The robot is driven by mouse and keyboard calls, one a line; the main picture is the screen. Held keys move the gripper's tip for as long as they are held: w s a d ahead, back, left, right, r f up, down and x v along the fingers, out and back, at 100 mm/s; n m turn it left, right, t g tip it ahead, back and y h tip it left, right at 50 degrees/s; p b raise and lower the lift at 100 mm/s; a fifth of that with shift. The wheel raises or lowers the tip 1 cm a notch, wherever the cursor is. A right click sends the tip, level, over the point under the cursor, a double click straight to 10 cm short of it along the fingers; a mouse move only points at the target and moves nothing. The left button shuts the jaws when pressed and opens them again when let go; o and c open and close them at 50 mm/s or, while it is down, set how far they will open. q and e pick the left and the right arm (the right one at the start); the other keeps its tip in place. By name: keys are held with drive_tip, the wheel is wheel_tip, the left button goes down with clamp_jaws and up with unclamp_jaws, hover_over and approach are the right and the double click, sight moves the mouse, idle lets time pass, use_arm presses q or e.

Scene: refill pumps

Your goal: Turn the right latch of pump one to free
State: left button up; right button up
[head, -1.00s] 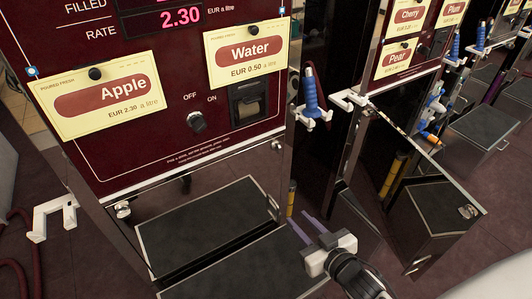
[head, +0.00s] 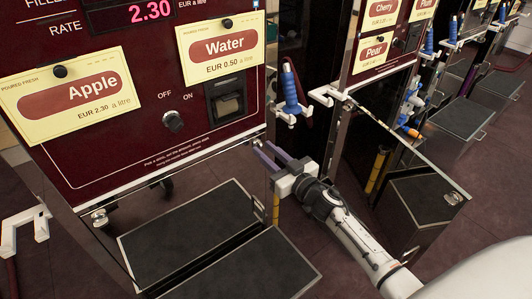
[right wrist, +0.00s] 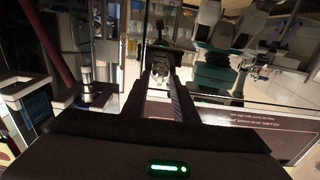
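Pump one is the near dark red pump (head: 130,150) with the Apple and Water labels. The left latch (head: 100,217) shows at the lower left. My right gripper (head: 264,148) has its two purple fingers apart, pointing up-left at the pump's lower right edge. In the right wrist view the fingers (right wrist: 161,58) have a gap with a small metallic shape beyond it; I cannot tell whether it is the latch. My left gripper is out of view.
A blue nozzle (head: 291,92) hangs in a white holder just above my right gripper. A white hook (head: 25,228) sticks out at left. More pumps stand at the right.

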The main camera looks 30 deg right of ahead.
drive_tip(key=shift+w, duration=0.2)
drive_tip(key=shift+c, duration=0.2)
clamp_jaws()
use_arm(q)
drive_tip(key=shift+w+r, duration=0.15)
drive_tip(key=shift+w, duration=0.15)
